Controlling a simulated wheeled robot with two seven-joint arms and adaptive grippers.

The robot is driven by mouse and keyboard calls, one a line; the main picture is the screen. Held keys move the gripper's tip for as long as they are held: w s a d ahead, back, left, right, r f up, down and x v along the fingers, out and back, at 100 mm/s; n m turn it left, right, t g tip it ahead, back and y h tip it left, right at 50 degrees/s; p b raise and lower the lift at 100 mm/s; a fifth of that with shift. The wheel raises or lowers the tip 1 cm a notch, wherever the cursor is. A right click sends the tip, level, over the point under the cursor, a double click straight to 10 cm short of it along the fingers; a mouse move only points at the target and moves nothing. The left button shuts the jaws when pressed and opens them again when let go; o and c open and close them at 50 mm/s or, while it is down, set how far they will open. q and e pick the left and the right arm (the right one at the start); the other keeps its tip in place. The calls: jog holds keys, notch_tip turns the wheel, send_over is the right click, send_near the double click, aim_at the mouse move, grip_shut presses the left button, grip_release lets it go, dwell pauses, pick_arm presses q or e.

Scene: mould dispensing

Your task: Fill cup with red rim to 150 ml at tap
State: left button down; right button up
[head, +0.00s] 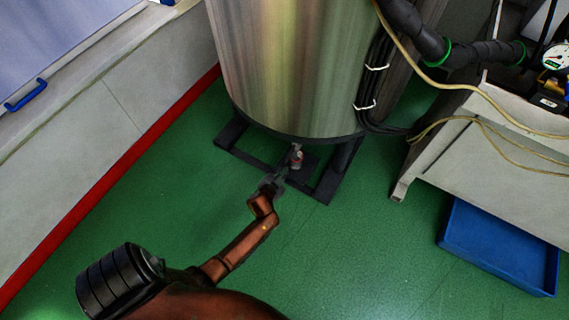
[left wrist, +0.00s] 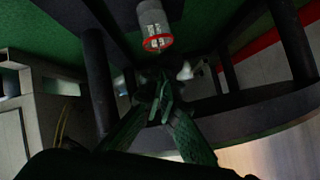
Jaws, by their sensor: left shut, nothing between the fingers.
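The cup (head: 297,160) is a small pale vessel at the foot of the steel tank, just beyond my left gripper. In the left wrist view the cup (left wrist: 152,20) is whitish with dark markings, and its red rim points down the picture. The tap is hard to make out; a small pale fitting in the left wrist view (left wrist: 185,71) near the rim may be part of it. My left gripper (head: 275,182) is shut and empty, apart from the cup. Its fingers also show in the left wrist view (left wrist: 163,100). The liquid level cannot be seen. My right gripper is out of view.
The large steel tank (head: 290,65) stands on a dark frame (head: 325,188) with legs near the cup. Black hoses and cables run down its right side. A white bench (head: 440,145) and a blue tray (head: 500,245) are at the right. Green floor (head: 340,250) is clear in front.

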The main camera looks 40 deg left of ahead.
pick_arm(q)
jog(key=shift+s+f, duration=0.3)
jog(key=shift+f, duration=0.25)
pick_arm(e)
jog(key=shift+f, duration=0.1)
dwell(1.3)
pick_arm(q)
jog(key=shift+w+r, duration=0.1)
dwell(0.9)
